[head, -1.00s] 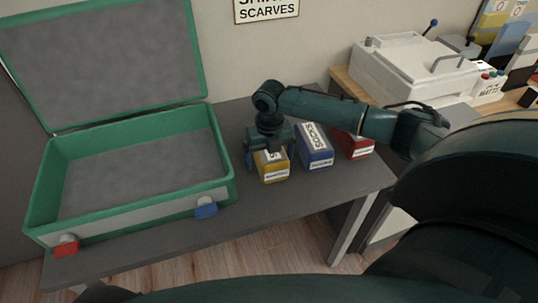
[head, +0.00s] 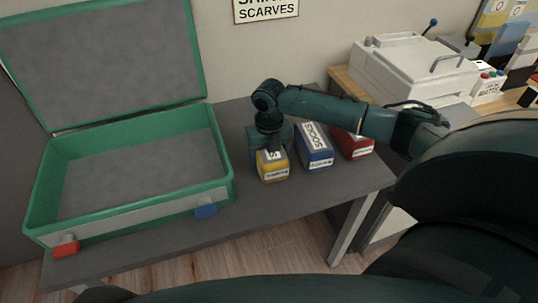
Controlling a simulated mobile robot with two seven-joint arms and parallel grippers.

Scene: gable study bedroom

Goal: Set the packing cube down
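A yellow packing cube (head: 272,170) with a white label on its front appears to rest on the dark grey table, left of a blue packing cube (head: 316,153) marked SOCKS. A red packing cube (head: 354,147) stands to the right of the blue one. My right gripper (head: 271,150) points down at the top and back of the yellow cube, and its arm reaches in from the right. The fingertips are mostly hidden or blend together, so I cannot tell whether they grip the cube. My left gripper is not in view.
An open, empty suitcase (head: 127,211) with green edges stands on the table (head: 270,215) at the left, its lid up. Red and blue latches show on its front. A white machine (head: 415,65) stands at the back right. The table front is clear.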

